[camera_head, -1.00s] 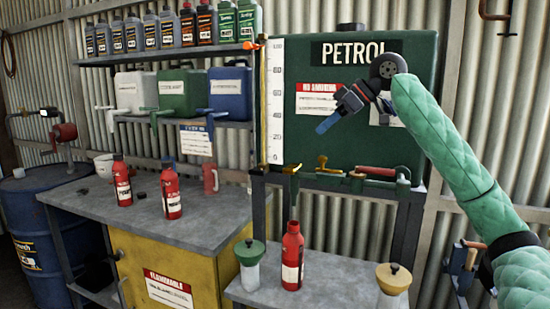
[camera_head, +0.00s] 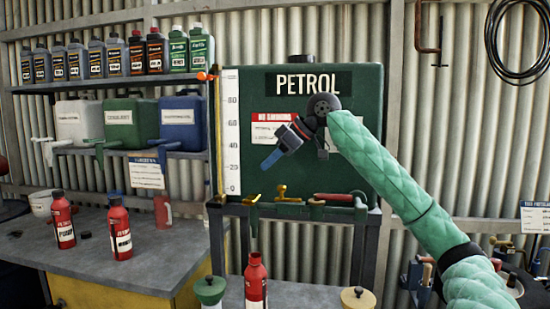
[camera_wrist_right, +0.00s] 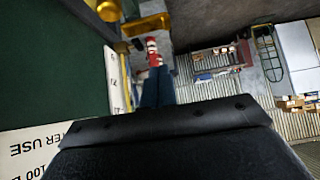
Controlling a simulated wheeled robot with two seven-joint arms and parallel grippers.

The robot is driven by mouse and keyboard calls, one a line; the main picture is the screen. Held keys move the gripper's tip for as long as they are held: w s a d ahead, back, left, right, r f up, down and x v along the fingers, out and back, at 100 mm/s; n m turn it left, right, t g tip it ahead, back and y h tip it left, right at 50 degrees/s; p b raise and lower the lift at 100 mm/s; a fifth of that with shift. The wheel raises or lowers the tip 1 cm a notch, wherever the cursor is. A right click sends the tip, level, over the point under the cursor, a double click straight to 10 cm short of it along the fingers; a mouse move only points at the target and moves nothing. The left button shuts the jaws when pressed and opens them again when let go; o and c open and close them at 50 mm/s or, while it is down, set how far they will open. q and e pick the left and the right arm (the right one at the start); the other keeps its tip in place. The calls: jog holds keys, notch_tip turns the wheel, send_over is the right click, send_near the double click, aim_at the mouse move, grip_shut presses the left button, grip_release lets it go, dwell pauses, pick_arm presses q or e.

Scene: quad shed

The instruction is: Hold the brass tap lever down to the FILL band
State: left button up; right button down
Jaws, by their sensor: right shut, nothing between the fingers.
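The brass tap lever (camera_head: 281,193) stands at the lower front of the green petrol tank (camera_head: 345,95); brass parts also show at the top of the right wrist view (camera_wrist_right: 148,24). A brass spout piece (camera_head: 252,199) is to its left, above an open red bottle (camera_head: 256,283). My right gripper (camera_head: 268,164) is in front of the tank, above the lever and apart from it. Its blue fingers are together and empty, pointing down-left; they show in the right wrist view (camera_wrist_right: 158,90). I cannot make out a FILL band. My left gripper is out of view.
A red-handled valve (camera_head: 334,197) is right of the lever. A green-lidded jar (camera_head: 210,290) and a tan-lidded jar (camera_head: 357,298) flank the bottle. More red bottles (camera_head: 120,230) stand on the grey bench (camera_head: 165,262) at left. A white scale (camera_head: 231,130) edges the tank.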

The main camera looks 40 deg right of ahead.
send_over(255, 200)
notch_tip(255, 200, down, 4)
jog(key=shift+a+f+p, duration=0.1)
jog(key=shift+f+p, duration=0.1)
jog(key=shift+p, duration=0.2)
jog(key=shift+s+f, duration=0.1)
jog(key=shift+f, duration=1.75)
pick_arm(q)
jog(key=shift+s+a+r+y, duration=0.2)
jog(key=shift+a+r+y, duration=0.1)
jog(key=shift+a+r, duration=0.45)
pick_arm(e)
jog(key=shift+f, duration=0.1)
